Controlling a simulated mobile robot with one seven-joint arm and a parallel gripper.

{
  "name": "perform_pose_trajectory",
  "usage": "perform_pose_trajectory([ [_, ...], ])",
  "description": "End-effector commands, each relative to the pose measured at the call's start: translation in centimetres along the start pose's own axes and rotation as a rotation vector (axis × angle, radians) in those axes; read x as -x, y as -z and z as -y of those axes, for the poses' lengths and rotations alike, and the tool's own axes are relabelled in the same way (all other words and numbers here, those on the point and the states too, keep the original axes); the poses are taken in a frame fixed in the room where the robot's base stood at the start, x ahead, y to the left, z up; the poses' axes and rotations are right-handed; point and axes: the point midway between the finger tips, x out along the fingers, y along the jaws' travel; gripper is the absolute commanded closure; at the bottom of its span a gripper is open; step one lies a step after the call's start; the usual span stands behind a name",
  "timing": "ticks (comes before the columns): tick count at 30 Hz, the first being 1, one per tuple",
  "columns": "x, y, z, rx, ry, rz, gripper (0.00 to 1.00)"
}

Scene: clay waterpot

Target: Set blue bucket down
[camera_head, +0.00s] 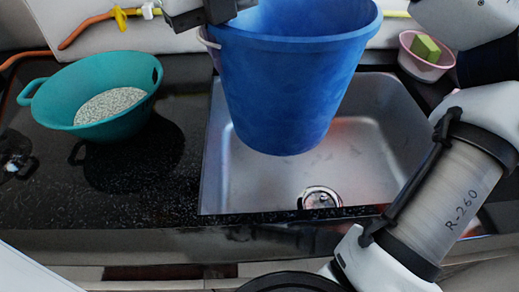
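The blue bucket (285,95) is upright in the upper middle of the head view, in front of and over the steel sink (375,150). Its bottom appears above the sink floor, but I cannot tell the exact height. Part of my gripper (205,12) shows at the top edge, at the bucket's left rim beside its pale handle. The fingertips are hidden or out of frame, so their grip is not visible.
A teal colander (72,83) with pale grains sits on the black counter (150,195) at left. A pink bowl (420,68) with a green sponge (425,48) stands right of the sink. A dark burner (15,158) is at far left. The counter between colander and sink is clear.

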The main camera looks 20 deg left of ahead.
Motion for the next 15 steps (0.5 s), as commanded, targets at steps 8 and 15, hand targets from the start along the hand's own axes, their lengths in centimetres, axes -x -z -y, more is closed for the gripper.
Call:
perform_pose_trajectory([
  [8,-6.8,0.1,-0.8,0.001,-0.001,-0.003,1.0],
  [15,-12.6,0.1,-1.5,0.002,-0.002,-0.002,1.0],
])
